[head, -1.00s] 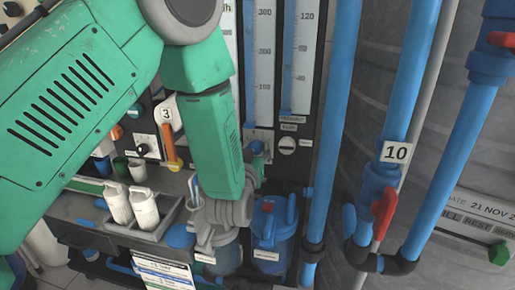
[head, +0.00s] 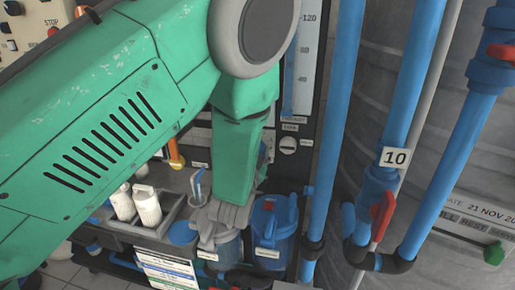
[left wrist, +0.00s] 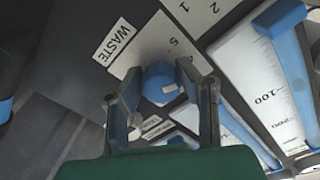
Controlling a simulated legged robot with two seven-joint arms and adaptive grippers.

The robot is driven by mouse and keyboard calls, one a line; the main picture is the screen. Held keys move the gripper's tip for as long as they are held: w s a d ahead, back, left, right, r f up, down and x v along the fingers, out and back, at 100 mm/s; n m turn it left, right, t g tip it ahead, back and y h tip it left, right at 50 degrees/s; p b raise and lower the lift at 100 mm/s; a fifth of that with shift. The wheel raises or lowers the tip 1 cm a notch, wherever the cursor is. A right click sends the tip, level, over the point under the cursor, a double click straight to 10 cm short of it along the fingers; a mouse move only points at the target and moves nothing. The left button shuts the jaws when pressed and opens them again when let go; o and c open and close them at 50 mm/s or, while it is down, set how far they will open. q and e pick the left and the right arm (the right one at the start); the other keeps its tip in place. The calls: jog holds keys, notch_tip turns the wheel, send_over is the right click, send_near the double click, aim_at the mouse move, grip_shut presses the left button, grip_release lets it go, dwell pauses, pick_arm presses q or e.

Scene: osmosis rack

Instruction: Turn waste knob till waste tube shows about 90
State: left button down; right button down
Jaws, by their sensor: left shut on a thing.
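The waste knob (left wrist: 160,80) is a round blue knob in the left wrist view, beside a white WASTE label (left wrist: 113,40) and a dial plate with numbers. My left gripper (left wrist: 159,71) has its two fingers on either side of this knob and is shut on it. In the head view my left arm covers the knob and most of the tube panel. A white scale tube (left wrist: 262,95) marked 100 and 200 shows at the right of the left wrist view; I cannot read its level. My right gripper is not in view.
In the head view another scale tube (head: 302,65) stands right of my arm, above a white knob (head: 288,145). Blue filter housings (head: 273,232) and white bottles (head: 146,208) sit below. Blue vertical pipes (head: 332,120) with red valve handles (head: 382,215) stand at right.

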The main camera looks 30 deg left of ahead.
pick_arm(q)
jog(key=shift+d+f, duration=0.1)
dwell(0.3)
jog(key=c, duration=1.3)
grip_release()
jog(key=shift+o, duration=0.6)
jog(key=shift+w, duration=0.15)
